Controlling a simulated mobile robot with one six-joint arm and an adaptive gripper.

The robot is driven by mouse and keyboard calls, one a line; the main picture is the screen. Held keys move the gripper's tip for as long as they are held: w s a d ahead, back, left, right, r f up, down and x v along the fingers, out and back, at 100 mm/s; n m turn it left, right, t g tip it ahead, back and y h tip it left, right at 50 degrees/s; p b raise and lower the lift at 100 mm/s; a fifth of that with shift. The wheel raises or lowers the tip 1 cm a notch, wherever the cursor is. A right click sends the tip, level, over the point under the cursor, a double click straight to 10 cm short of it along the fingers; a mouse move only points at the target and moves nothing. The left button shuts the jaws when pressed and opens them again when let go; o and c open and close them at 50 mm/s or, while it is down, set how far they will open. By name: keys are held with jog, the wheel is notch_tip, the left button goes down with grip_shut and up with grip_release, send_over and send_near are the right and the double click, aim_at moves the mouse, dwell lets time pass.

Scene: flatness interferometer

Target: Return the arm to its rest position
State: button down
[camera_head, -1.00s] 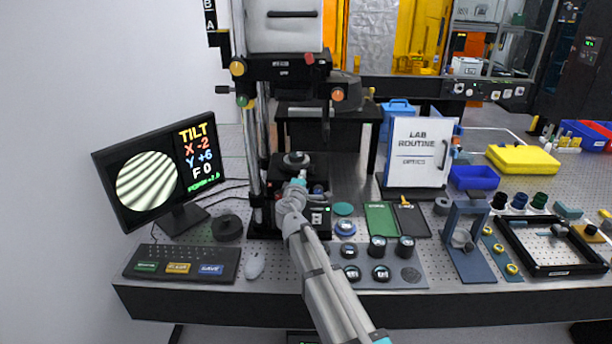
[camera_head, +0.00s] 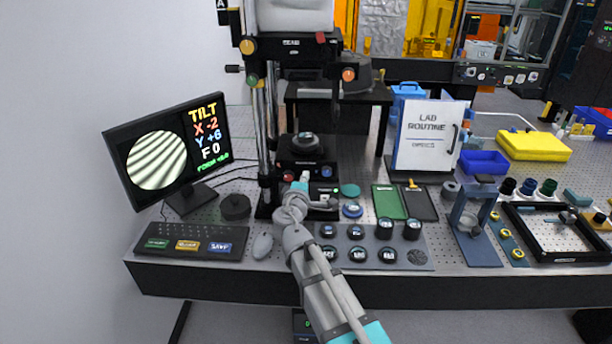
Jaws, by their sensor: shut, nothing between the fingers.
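My gripper (camera_head: 301,183) is at the end of my grey arm, in front of the interferometer stand's base at the middle of the bench. It is small in the picture; its fingers look closed and hold nothing that I can see. The arm reaches up from the bottom of the view, over the front edge of the bench, and hides part of the stand's base. The interferometer stand (camera_head: 262,130) rises behind with coloured knobs, and a dark round part sits on its stage (camera_head: 305,145). I cannot tell whether the gripper touches the base.
A monitor (camera_head: 170,155) shows fringes and "TILT X -2 Y +6 F 0". A keyboard (camera_head: 192,242) and mouse (camera_head: 262,246) lie left of my arm. A plate of round optics (camera_head: 400,257), a blue holder (camera_head: 468,225) and a black frame (camera_head: 556,256) stand right.

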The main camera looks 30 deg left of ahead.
dwell(0.4)
jog(key=w+d+f+m+g+h, duration=0.2)
jog(key=d+f+m+h, duration=0.15)
jog(key=d, duration=0.75)
jog(key=w+d+f+m+g+h, duration=0.1)
jog(key=d+f+m+g+h, duration=0.3)
jog(key=d, duration=0.6)
jog(key=w+d+f+m+g+h, duration=0.1)
jog(key=w+d+f+m+h, duration=0.3)
jog(key=d, duration=0.7)
jog(key=s+d+f+m+g+y, duration=0.3)
jog(key=s+d+m+g, duration=0.1)
jog(key=s+d, duration=0.5)
jog(key=s+d+f+m+g+y, duration=0.4)
jog(key=s+d+m+g, duration=0.1)
jog(key=s+d, duration=0.3)
jog(key=shift+s+d+g, duration=0.35)
jog(key=shift+d+g, duration=0.35)
jog(key=shift+d, duration=0.05)
